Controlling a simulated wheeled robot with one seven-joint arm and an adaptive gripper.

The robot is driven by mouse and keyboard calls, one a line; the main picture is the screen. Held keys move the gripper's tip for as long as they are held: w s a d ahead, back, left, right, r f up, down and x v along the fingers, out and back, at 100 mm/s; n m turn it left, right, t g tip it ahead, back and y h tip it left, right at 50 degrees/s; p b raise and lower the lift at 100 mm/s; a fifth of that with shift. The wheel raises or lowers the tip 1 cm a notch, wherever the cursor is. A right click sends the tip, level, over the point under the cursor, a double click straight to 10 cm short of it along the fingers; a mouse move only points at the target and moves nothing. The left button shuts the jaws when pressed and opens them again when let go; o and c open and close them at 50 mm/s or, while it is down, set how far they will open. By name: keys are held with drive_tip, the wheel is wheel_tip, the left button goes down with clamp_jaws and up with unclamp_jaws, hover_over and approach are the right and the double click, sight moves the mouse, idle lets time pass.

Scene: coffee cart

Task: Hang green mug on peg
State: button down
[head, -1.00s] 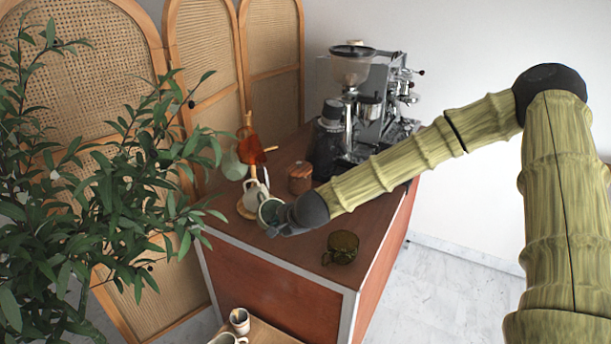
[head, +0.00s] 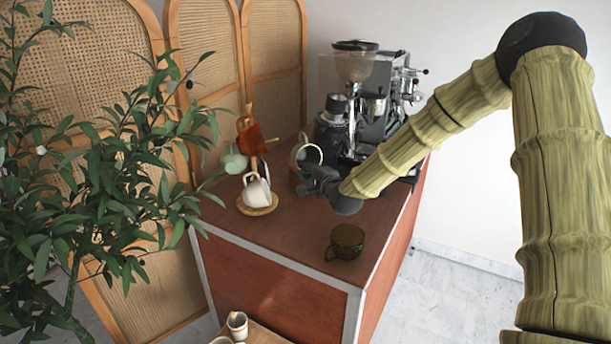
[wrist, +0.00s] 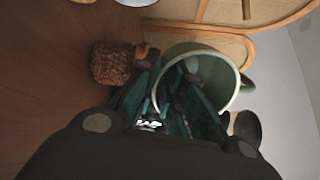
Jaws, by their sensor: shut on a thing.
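My gripper (head: 312,176) is shut on the green mug (head: 306,151), a pale grey-green mug held above the counter, right of the mug stand. Its open mouth shows in the head view. In the wrist view the mug (wrist: 238,88) lies tilted, with the gripper fingers (wrist: 175,88) at its rim and partly across its mouth. The wooden mug stand has a round base (head: 268,208). On it hang an orange mug (head: 250,138), a pale green mug (head: 234,160) and a white mug (head: 257,191). Which pegs are free is hard to tell.
A dark olive mug (head: 345,241) stands near the counter's front. A woven brown canister (wrist: 110,63) is close to my gripper. A grinder and espresso machine (head: 375,105) stand behind at right. A leafy plant (head: 110,190) is at left. The middle counter is clear.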

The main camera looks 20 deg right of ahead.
drive_tip(key=shift+w+d+r+t+y, duration=0.1)
drive_tip(key=shift+w+r+t+y, duration=0.2)
drive_tip(key=shift+r+y, duration=0.2)
drive_tip(key=w+a+f+b, duration=0.2)
drive_tip(key=a, duration=0.7)
drive_tip(key=shift+w+f, duration=0.15)
drive_tip(key=shift+w, duration=0.2)
idle(0.8)
idle(0.5)
drive_tip(key=c, duration=1.5)
unclamp_jaws()
drive_tip(key=shift+o, duration=0.2)
drive_tip(key=shift+s, duration=0.1)
